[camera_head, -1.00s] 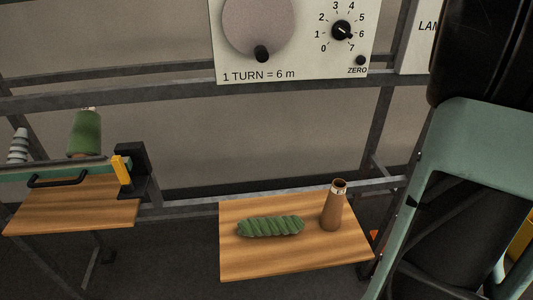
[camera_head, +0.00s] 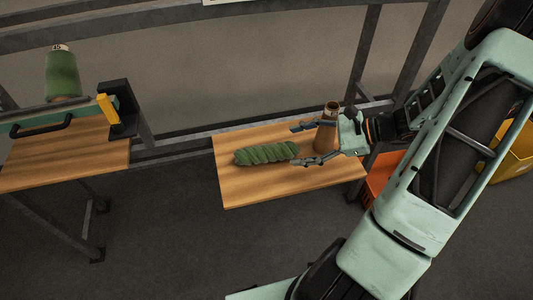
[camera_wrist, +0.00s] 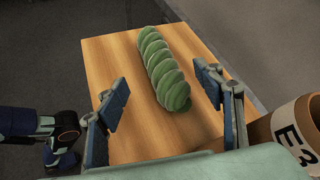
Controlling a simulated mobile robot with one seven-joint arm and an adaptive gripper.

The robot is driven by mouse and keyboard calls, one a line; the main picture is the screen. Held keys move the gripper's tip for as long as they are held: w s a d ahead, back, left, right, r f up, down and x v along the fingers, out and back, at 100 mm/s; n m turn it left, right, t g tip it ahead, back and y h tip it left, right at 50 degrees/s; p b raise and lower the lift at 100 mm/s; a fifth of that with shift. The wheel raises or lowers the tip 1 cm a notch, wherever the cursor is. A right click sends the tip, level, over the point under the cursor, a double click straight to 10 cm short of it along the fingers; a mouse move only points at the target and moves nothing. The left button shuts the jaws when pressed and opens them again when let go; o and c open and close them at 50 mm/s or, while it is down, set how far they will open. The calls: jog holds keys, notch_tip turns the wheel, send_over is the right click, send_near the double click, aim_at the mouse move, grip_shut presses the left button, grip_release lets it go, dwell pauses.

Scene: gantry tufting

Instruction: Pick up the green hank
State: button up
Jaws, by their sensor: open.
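The green hank (camera_head: 266,154), a twisted bundle, lies on a small wooden shelf (camera_head: 240,188). In the wrist view the hank (camera_wrist: 164,68) lies ahead of the fingers, its near end roughly between the lines of the two fingertips. My gripper (camera_head: 298,144) is open and empty, reaching in from the right just past the hank's right end. In the wrist view its fingers (camera_wrist: 163,92) stand wide apart on either side of the hank's near end. I cannot tell whether they touch the shelf.
A brown cone (camera_head: 326,132) stands on the shelf close beside my gripper; it shows marked "E3" in the wrist view (camera_wrist: 300,132). An orange crate (camera_head: 383,174) is below right. A green yarn cone (camera_head: 62,76) stands over another wooden shelf (camera_head: 65,160) at left.

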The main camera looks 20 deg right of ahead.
aim_at(270, 150)
jog(key=x, duration=0.4)
jog(key=shift+w+a+f, duration=0.15)
jog(key=shift+a, duration=0.15)
jog(key=shift+s+b+x, duration=0.2)
jog(key=shift+b+x, duration=0.1)
jog(key=shift+x, duration=2.4)
jog(key=shift+a, duration=0.15)
jog(key=shift+c, duration=0.7)
jog(key=c, duration=1.1)
jog(key=shift+c, duration=0.2)
